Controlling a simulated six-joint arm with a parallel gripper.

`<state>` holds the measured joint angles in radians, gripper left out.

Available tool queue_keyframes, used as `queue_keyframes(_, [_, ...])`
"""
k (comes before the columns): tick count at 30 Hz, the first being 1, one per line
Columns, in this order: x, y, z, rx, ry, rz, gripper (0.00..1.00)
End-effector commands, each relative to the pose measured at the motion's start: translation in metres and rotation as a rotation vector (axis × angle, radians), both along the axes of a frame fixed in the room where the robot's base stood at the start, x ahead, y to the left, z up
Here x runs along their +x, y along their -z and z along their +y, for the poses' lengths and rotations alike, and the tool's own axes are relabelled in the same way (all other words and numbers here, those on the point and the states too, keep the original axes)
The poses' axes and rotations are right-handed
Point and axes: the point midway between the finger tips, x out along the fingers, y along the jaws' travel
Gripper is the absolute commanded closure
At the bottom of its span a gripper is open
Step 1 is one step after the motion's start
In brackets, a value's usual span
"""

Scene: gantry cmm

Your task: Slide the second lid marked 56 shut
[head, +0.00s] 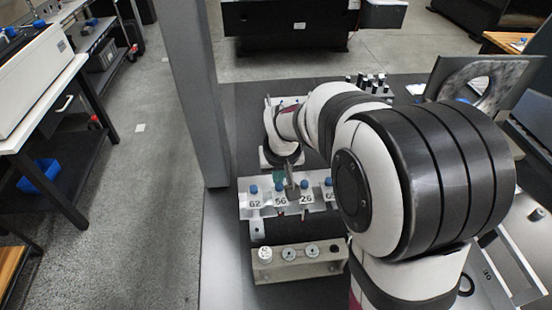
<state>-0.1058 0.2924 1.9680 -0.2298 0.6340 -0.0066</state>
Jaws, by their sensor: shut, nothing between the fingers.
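The lid marked 56 (280,201) is a pale plate with a blue knob, second from the left in a row of numbered lids. My gripper (291,186) points down just right of its knob, close to the row. Its fingers are shut and hold nothing. I cannot tell whether they touch the knob. The lid marked 62 (255,203) is to the left, and the lid marked 26 (306,199) is to the right. A further lid (329,195) at the right end is partly hidden by my arm. How far each lid is slid is too small to tell.
A light block with round dials (300,259) stands in front of the row. A group of dark-topped pegs (372,82) stands behind. A grey column (195,95) rises at the left edge of the dark table. My arm covers the right side.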

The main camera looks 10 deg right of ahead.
Motion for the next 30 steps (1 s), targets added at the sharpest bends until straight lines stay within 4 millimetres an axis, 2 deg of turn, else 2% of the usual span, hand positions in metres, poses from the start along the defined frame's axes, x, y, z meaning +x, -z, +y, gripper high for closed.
queue_keyframes(11, [-0.005, 0.002, 0.0, 0.001, 0.003, 0.008, 1.0])
queue_keyframes(14, [0.007, 0.002, 0.0, 0.001, 0.003, 0.007, 1.0])
queue_keyframes(17, [0.034, 0.001, 0.0, 0.001, 0.002, -0.001, 1.0])
queue_keyframes(18, [0.039, -0.006, 0.0, 0.002, 0.002, -0.006, 1.0])
queue_keyframes(21, [0.026, -0.04, 0.0, 0.001, 0.0, -0.01, 1.0])
queue_keyframes(24, [0.017, -0.065, 0.0, 0.0, -0.001, -0.01, 1.0])
queue_keyframes(27, [0.011, -0.083, 0.0, 0.001, 0.0, -0.009, 1.0])
queue_keyframes(30, [0.007, -0.093, 0.0, -0.001, -0.002, -0.008, 1.0])
